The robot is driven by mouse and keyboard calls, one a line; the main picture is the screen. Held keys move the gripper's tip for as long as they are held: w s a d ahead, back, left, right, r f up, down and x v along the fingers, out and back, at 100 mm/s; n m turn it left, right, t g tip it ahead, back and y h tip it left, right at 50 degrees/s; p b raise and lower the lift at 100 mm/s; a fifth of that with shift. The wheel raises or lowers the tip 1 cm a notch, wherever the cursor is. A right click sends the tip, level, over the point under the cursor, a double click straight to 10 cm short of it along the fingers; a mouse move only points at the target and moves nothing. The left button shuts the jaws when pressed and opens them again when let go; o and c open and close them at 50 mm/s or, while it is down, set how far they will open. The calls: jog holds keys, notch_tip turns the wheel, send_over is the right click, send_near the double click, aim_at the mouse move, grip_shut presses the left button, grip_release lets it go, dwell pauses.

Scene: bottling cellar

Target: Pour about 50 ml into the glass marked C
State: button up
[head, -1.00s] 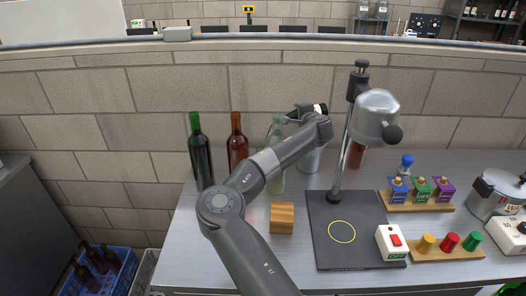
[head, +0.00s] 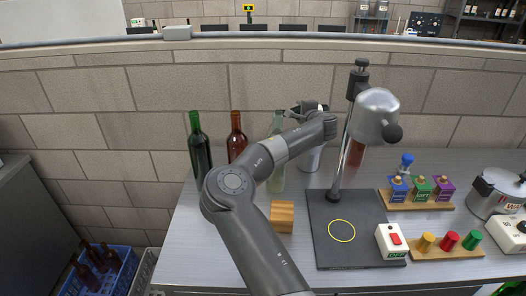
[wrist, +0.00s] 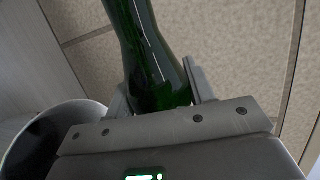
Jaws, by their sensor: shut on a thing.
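My gripper (wrist: 158,92) is shut on a green glass bottle (wrist: 150,45), which runs up out of the wrist view between the two fingers. In the head view my gripper (head: 298,110) is at the back of the table, partly hidden by my wrist. A pale green bottle (head: 277,180) shows close beside it, partly behind my arm; I cannot tell whether its base touches the table. A dark green bottle (head: 201,150) and a brown-red bottle (head: 236,140) stand upright to the left. I can make out no glass marked C.
A pale cylindrical vessel (head: 312,160) stands behind my arm. A dark stand base (head: 325,250) with a yellow ring, a post and a metal head fills the middle. A wooden block (head: 282,217), switch box (head: 391,241) and coloured knobs (head: 449,243) are near. A brick wall is behind.

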jog(key=shift+a+r+m, duration=0.1)
jog(key=shift+m, duration=0.2)
